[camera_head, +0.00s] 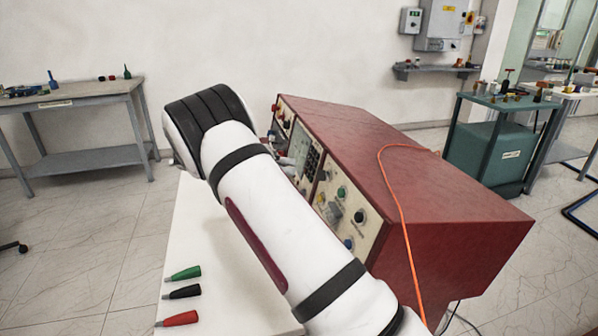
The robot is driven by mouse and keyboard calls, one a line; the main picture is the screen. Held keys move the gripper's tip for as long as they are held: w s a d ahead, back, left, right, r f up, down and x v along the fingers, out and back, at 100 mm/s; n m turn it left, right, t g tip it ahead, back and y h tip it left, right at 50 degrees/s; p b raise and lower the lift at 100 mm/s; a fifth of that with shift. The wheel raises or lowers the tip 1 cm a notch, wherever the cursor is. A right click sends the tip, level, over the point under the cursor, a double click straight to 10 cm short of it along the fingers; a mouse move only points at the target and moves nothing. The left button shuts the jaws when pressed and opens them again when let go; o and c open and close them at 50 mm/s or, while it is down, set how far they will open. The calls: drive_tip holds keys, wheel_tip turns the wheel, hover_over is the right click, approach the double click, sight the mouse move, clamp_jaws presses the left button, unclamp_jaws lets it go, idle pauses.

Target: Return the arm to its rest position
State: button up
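My white arm with black bands reaches from the lower right up to the centre of the head view, over a white table (225,268). Its far end bends away behind the thick joint with the black ribbed cap. My gripper is hidden behind the arm. Just right of the arm stands a red cabinet (437,178) with a cream front panel (335,205) of knobs and sockets. The arm covers part of this panel. A green plug (184,273), a black plug (184,291) and a red plug (178,319) lie in a column at the table's left edge.
An orange cable (401,215) runs over the cabinet's top and down its side. A grey workbench (80,98) with tools stands at the back left. A green bench (497,108) stands at the right, below wall boxes (440,25).

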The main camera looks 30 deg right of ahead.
drive_tip(key=shift+w+a+r, duration=0.15)
drive_tip(key=shift+w+a, duration=0.05)
drive_tip(key=shift+a, duration=0.4)
